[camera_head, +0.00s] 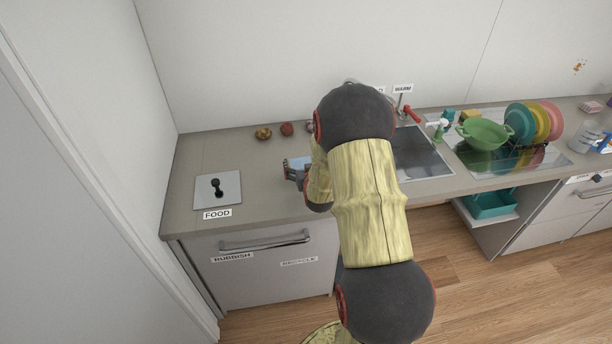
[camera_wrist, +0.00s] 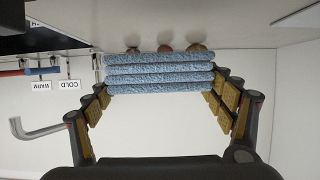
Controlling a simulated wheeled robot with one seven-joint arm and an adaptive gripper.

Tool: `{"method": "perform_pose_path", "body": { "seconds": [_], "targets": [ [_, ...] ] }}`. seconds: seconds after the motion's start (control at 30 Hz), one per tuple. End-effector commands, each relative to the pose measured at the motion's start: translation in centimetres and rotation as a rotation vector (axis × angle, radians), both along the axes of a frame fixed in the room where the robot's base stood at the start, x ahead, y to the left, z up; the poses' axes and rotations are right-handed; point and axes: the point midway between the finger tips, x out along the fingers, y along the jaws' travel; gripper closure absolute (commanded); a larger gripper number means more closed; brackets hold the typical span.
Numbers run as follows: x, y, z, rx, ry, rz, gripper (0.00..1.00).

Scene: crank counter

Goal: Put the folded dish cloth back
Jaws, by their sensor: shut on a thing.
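The folded dish cloth (camera_wrist: 160,73) is light blue, with several stacked layers, and sits between the fingers of my gripper (camera_wrist: 162,84) in the wrist view. My gripper is shut on it, one finger at each side. In the head view my gripper (camera_head: 293,174) is over the left part of the counter, and a bit of the blue cloth (camera_head: 298,161) shows beside it. My own arm hides much of that area. I cannot tell whether the cloth touches the counter.
Several round fruits or vegetables (camera_head: 287,129) lie at the back of the counter (camera_head: 262,197). A plate with a black knob (camera_head: 217,188) is at the left, near the FOOD label. The sink (camera_head: 418,155), red tap lever (camera_head: 412,114), green colander (camera_head: 485,133) and dish rack are to the right.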

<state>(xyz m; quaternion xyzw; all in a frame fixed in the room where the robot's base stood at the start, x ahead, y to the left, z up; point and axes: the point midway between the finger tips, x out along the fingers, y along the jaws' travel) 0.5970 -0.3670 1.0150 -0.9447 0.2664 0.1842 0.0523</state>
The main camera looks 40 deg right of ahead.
Motion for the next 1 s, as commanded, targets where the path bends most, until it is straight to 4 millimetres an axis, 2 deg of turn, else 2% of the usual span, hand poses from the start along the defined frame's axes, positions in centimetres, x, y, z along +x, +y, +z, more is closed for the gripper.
{"method": "perform_pose_path", "body": {
  "seconds": [0.27,0.8,1.0],
  "targets": [
    [0.1,-0.1,-0.8,0.005,0.006,0.000,0.46],
    [0.1,-0.1,-6.0,0.005,0.006,0.000,0.46],
    [0.2,-0.1,-6.7,0.004,0.005,0.000,0.46]
  ]
}}
